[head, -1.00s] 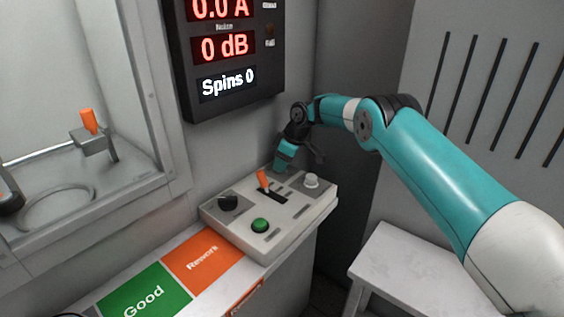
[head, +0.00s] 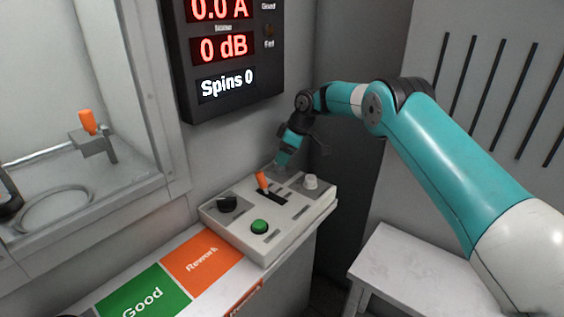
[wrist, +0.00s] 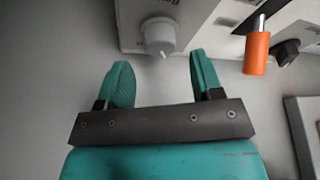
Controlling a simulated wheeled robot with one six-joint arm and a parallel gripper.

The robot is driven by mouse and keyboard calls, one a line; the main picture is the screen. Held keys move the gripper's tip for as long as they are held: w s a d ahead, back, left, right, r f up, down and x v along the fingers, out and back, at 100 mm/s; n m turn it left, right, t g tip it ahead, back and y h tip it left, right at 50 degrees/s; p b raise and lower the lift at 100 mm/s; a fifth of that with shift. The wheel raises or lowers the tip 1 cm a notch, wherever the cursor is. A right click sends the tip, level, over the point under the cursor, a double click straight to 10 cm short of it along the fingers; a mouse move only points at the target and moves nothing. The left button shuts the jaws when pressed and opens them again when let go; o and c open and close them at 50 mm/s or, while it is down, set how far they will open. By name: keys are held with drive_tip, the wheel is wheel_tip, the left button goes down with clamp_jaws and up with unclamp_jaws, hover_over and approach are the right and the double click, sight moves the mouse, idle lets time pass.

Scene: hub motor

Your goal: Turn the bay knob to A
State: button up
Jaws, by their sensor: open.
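The bay knob (head: 311,182) is a small pale grey knob at the far right corner of the control box. In the wrist view the bay knob (wrist: 159,35) lies just beyond my fingertips, roughly centred between them, with a pale pointer line on its face. Its label is partly cut off, so I cannot read the position letters. My gripper (head: 282,162) is above the back edge of the box, left of the knob in the head view. In the wrist view my gripper (wrist: 158,75) is open, with nothing between its two teal fingers.
The control box (head: 288,222) also carries an orange lever (head: 262,181), a black knob (head: 228,204) and a green button (head: 260,227). A dark display panel (head: 226,60) hangs on the wall behind. A white stool (head: 405,265) stands at the right.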

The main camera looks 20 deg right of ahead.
drive_tip(key=v, duration=1.3)
drive_tip(key=shift+r+p, duration=0.4)
drive_tip(key=shift+d, duration=0.1)
drive_tip(key=s+a+r+m+g+p, duration=0.1)
drive_tip(key=s+a+r+p, duration=0.1)
drive_tip(key=s+a+r, duration=0.55)
drive_tip(key=s+a+r+m+p, duration=0.15)
drive_tip(key=s+r, duration=0.25)
drive_tip(key=s, duration=0.6)
drive_tip(key=s+a+m+g+p, duration=0.1)
drive_tip(key=s+m+p, duration=0.1)
drive_tip(key=s, duration=2.7)
drive_tip(key=shift+f+p, duration=0.25)
drive_tip(key=shift+p, duration=0.3)
